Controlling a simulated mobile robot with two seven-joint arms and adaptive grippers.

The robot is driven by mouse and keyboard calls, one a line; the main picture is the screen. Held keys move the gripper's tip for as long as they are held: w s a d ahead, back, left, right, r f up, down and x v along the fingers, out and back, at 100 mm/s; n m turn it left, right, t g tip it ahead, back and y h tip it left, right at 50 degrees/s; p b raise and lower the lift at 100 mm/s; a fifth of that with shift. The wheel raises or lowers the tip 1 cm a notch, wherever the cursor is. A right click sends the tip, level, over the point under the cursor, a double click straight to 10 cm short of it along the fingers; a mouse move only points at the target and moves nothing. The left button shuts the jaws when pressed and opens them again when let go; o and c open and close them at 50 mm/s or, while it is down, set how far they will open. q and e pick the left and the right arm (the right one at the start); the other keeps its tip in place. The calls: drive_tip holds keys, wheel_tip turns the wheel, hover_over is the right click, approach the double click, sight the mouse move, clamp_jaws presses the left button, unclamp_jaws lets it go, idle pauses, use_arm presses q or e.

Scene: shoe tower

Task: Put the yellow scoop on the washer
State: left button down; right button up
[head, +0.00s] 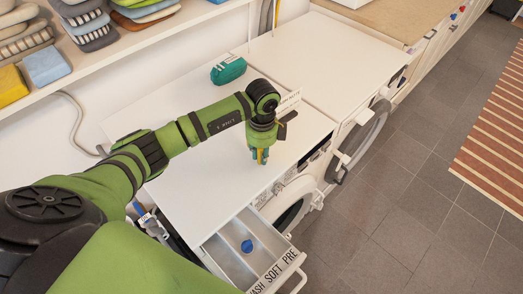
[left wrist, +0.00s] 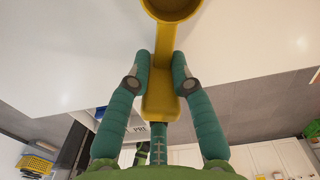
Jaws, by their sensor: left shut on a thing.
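The yellow scoop (left wrist: 159,100) is in the left wrist view, its handle between my two teal finger pads and its round bowl (left wrist: 172,8) at the top edge. My left gripper (head: 261,158) is shut on the scoop's handle. In the head view it points down over the white top of the near washer (head: 205,192), near its front edge. Only a sliver of yellow shows there between the fingers, and I cannot tell whether the scoop touches the top. My right gripper is not in view.
The washer's detergent drawer (head: 222,262) is pulled out, with a blue round piece (head: 247,246) inside. A shelf with folded cloths (head: 47,66) runs along the wall. The top left of the gripper is clear.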

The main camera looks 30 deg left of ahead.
use_arm(q)
drive_tip(key=shift+f, duration=0.1)
drive_tip(key=c, duration=1.1)
unclamp_jaws()
drive_tip(key=shift+r, duration=0.45)
wheel_tip(320, 180, up, 10)
drive_tip(key=b, duration=0.3)
drive_tip(key=shift+w+r, duration=0.1)
drive_tip(key=shift+r, duration=0.6)
